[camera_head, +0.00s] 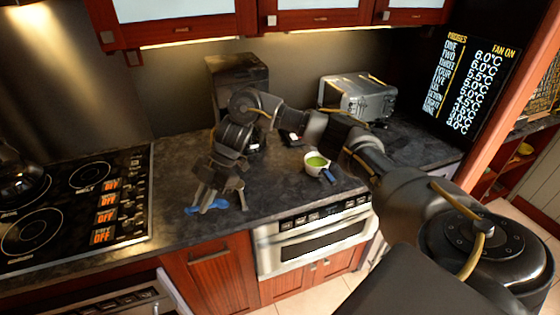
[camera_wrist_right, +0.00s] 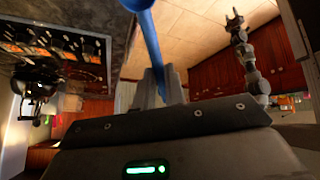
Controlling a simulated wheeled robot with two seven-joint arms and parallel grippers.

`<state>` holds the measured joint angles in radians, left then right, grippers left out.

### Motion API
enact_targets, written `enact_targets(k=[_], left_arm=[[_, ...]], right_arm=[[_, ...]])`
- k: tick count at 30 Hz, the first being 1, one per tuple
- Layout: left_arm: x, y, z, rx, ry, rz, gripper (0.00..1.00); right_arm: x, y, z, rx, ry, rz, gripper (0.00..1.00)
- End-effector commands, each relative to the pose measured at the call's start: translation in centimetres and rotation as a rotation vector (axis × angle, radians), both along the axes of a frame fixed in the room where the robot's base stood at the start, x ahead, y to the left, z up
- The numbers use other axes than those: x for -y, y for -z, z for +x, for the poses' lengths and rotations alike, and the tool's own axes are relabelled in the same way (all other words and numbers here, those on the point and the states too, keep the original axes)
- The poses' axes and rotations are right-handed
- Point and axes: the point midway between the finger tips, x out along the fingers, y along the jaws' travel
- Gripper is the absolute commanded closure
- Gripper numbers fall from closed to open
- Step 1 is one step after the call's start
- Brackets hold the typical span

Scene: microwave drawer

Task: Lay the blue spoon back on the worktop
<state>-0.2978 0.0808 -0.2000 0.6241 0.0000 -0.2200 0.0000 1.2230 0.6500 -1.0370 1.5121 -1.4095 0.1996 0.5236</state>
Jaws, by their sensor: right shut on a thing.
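The blue spoon (camera_head: 218,205) shows at the fingertips of my right gripper (camera_head: 206,200), low over the front part of the dark worktop (camera_head: 270,195), between the hob and the cup. In the right wrist view the spoon (camera_wrist_right: 147,32) stands out between the two fingers (camera_wrist_right: 164,84), which are shut on it. I cannot tell whether the spoon touches the worktop. My left gripper (camera_wrist_right: 235,18) shows small and far off in the right wrist view; its opening is too small to tell. It is not in the head view.
A white cup with green contents (camera_head: 316,161) and a blue handle stands right of the gripper. The hob (camera_head: 75,205) is on the left. A dark appliance (camera_head: 238,75) and a silver toaster (camera_head: 357,97) stand at the back. A drawer front (camera_head: 315,240) lies below the worktop edge.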

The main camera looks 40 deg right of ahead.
Motion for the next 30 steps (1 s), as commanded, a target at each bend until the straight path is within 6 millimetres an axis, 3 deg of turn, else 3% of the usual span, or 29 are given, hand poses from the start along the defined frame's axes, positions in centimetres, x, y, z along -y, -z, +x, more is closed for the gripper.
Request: enact_targets(k=[3,9,16,21,25,30], left_arm=[[0.0,-1.4,-0.2,-0.003,0.0,0.001,0.53],[-0.1,-2.3,-0.3,-0.005,-0.001,0.001,0.53],[0.0,-2.9,-0.4,-0.007,-0.001,0.0,0.53],[0.0,-3.1,-0.4,-0.007,-0.001,0.0,0.53],[0.0,-3.2,-0.4,-0.007,-0.001,0.0,0.53],[0.1,-3.2,-0.4,-0.007,-0.001,-0.001,0.53]], right_arm=[[3.8,0.2,2.0,0.01,-0.128,-0.093,1.0],[11.4,1.3,3.5,0.044,-0.311,-0.213,1.0],[18.7,2.2,3.3,0.099,-0.496,-0.323,1.0],[23.6,3.4,1.9,0.169,-0.669,-0.414,1.0],[25.7,4.2,1.0,0.235,-0.781,-0.484,1.0],[26.6,4.4,0.7,0.309,-0.872,-0.558,1.0]])
